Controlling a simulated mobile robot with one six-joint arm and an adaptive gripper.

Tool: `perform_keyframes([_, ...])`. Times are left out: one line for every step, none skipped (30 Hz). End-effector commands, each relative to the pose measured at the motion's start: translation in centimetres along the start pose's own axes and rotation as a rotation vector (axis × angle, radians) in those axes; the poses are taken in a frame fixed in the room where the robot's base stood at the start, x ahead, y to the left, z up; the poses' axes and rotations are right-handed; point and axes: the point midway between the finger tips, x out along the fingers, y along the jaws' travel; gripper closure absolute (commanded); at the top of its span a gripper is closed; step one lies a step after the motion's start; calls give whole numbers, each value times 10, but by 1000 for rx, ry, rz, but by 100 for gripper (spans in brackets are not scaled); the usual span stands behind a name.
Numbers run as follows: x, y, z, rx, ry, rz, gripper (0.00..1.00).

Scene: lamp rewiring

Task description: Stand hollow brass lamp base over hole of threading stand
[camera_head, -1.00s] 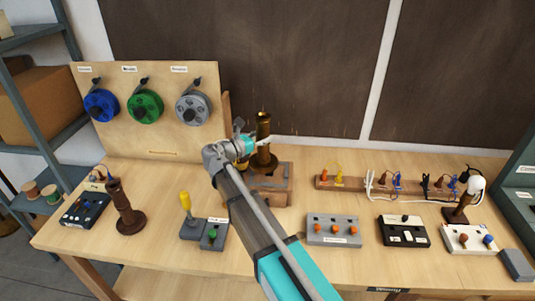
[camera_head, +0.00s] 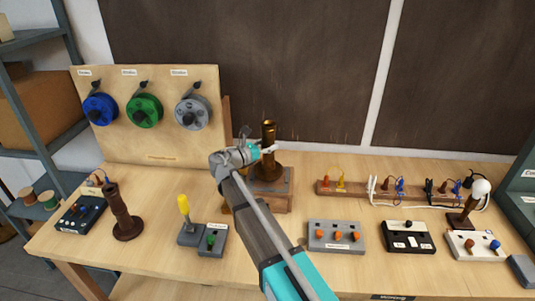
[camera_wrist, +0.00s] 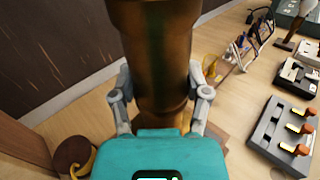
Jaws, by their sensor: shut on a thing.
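The hollow brass lamp base (camera_head: 268,140) is an upright tube with a wider foot. My gripper (camera_head: 262,152) is shut on its tube from the left front. In the wrist view, the fingers of my gripper (camera_wrist: 162,100) close on both sides of the brass tube (camera_wrist: 157,50), which fills the middle. The threading stand (camera_head: 270,202) is a wooden block with a grey top, directly below the base. The foot appears over the grey top, on it or just above; I cannot tell which. The hole is hidden by the base.
A dark brown lamp base (camera_head: 125,222) stands at the left. A yellow-handled lever box (camera_head: 192,230) is in front. An orange-knobbed grey block (camera_head: 336,236) and a rail with wires (camera_head: 350,187) lie to the right. The spool board (camera_head: 150,130) is close behind left.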

Motion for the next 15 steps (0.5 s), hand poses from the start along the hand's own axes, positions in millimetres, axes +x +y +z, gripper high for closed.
perform_keyframes([3,1,-4,-1,-3,-1,100])
perform_keyframes([4,1,-6,-1,-3,-1,100])
perform_keyframes([6,1,-10,-1,-3,-2,100])
perform_keyframes([6,1,-12,-1,-3,-1,100])
perform_keyframes([5,1,-14,-1,-3,-1,100])
perform_keyframes([5,1,-17,-1,-3,-1,100])
perform_keyframes([5,1,-20,-1,-3,-1,100])
perform_keyframes([5,1,-22,-1,-3,-1,100])
perform_keyframes([5,1,-25,-1,-3,-1,100])
perform_keyframes([5,1,-27,-1,-3,-1,100])
perform_keyframes([5,1,-29,-1,-3,-1,100])
perform_keyframes([5,1,-31,-1,-3,-1,100])
perform_keyframes([5,1,-32,-1,-3,-1,100])
perform_keyframes([5,1,-33,-1,-3,-1,100])
perform_keyframes([5,1,-34,-1,-3,-1,100])
